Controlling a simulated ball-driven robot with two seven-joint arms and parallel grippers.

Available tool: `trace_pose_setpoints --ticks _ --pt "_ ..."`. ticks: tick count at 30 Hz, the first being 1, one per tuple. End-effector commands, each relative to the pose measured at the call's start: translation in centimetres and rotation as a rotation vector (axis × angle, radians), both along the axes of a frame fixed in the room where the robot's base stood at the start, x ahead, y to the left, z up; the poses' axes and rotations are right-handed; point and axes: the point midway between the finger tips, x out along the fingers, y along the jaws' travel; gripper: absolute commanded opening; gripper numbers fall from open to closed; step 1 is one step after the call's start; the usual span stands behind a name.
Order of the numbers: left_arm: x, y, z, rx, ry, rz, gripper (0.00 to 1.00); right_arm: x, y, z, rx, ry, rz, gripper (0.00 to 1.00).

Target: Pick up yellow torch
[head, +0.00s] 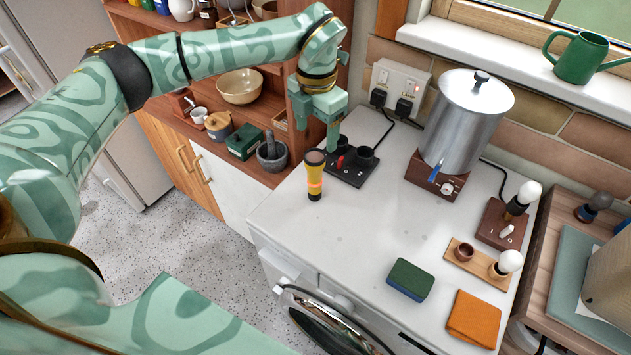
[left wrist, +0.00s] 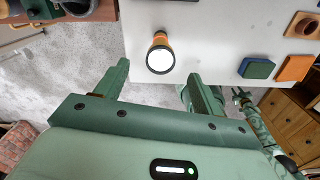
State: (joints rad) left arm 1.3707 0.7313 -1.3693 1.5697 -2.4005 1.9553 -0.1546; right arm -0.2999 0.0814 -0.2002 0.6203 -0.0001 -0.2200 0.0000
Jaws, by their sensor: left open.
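The yellow torch (head: 314,181) stands upright on the white worktop, near its left edge. My left gripper (head: 333,146) is open and empty. In the head view it hangs pointing down, above and a little right of the torch, in front of the dark switch box. In the left wrist view both fingers of the left gripper (left wrist: 157,69) are spread apart, with the torch not between them.
A dark switch box (head: 351,165) stands right behind the torch. A steel pot (head: 464,120) is on a heater further right. A green-blue sponge (head: 409,280) and an orange cloth (head: 473,318) lie at the front. A shelf (head: 262,165) with a mortar (head: 272,153) is left. The worktop's middle is clear.

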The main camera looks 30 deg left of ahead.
Motion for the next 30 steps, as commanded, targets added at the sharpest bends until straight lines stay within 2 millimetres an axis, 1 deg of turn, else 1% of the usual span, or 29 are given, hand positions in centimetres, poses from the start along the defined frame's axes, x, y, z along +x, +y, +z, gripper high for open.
trace_pose_setpoints --ticks 1,3,6,13,18,21,24,29,30 --pt "-0.1 0.0 -1.6 -0.001 0.004 0.0 0.68 -0.1 -0.1 -0.4 -0.001 0.002 0.001 0.29" --pt "-0.1 -0.1 -3.3 -0.002 0.004 0.0 0.68 -0.1 -0.2 -0.6 -0.002 0.003 0.001 0.29" --pt "-0.1 -0.1 -5.1 -0.002 0.003 -0.001 0.68 -0.2 -0.2 -0.9 -0.002 0.005 0.001 0.29" --pt "-0.2 -0.1 -6.9 -0.004 0.0 -0.002 0.68 -0.3 -0.1 -1.1 -0.002 0.006 0.001 0.29" --pt "-1.0 0.0 -9.8 -0.004 0.004 -0.001 0.68 -0.4 -0.1 -1.6 -0.002 0.009 0.001 0.29" --pt "-0.8 0.0 -11.1 -0.004 0.0 -0.002 0.68 -0.4 0.0 -1.8 0.0 0.01 0.0 0.29" --pt "-0.8 0.0 -11.6 -0.003 0.0 -0.001 0.68 -0.4 0.2 -1.9 0.002 0.01 -0.001 0.29" --pt "-0.8 0.0 -11.5 -0.003 -0.001 -0.002 0.68 -0.4 0.4 -1.8 0.005 0.01 -0.002 0.29" --pt "-0.8 0.0 -11.5 -0.003 -0.001 -0.002 0.65 -0.4 0.4 -1.8 0.005 0.01 -0.002 0.29"
